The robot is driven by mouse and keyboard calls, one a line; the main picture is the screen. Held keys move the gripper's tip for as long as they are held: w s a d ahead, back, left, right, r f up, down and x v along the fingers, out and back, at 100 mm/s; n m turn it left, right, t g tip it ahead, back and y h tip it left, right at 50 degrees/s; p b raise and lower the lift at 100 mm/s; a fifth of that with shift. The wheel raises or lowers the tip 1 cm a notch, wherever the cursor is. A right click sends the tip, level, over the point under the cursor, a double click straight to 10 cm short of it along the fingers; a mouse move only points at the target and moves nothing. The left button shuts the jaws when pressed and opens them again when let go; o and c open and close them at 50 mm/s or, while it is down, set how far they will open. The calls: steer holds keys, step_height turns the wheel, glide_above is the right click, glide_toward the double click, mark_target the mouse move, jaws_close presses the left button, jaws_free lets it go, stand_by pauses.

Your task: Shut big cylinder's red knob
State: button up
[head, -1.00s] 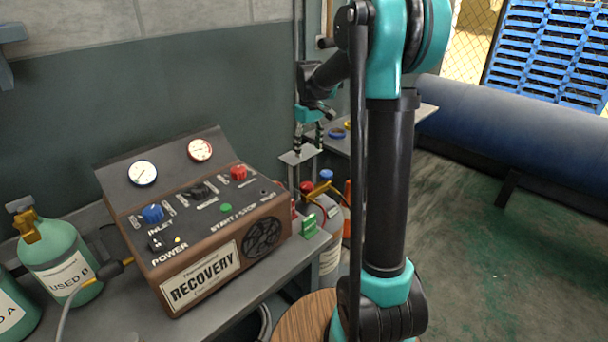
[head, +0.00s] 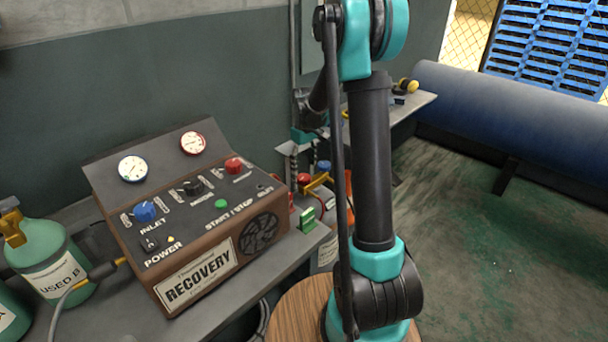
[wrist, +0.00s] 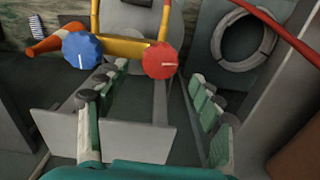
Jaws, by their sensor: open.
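The big cylinder (head: 326,254) stands beyond the bench, mostly hidden behind the bench and my arm. On its top are a red knob (head: 304,179), a blue knob (head: 323,165) and a yellow valve body (head: 318,183). My gripper (head: 304,162) points down just above the red knob in the head view. In the wrist view, my open gripper (wrist: 158,78) has one finger on each side. The red knob (wrist: 162,60) appears between the fingertips, a little beyond them, with the blue knob (wrist: 82,50) to its left. Contact with the knob cannot be told.
The recovery machine (head: 200,225) sits on the bench (head: 270,272), left of my arm. A green cylinder (head: 48,255) stands at far left. A coiled hose (wrist: 245,40) and a red hose (wrist: 280,30) are at right in the wrist view. Green floor (head: 480,260) lies open at right.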

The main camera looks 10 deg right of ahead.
mark_target(304, 177)
steer(key=shift+f, duration=2.3)
steer(key=c, duration=1.2)
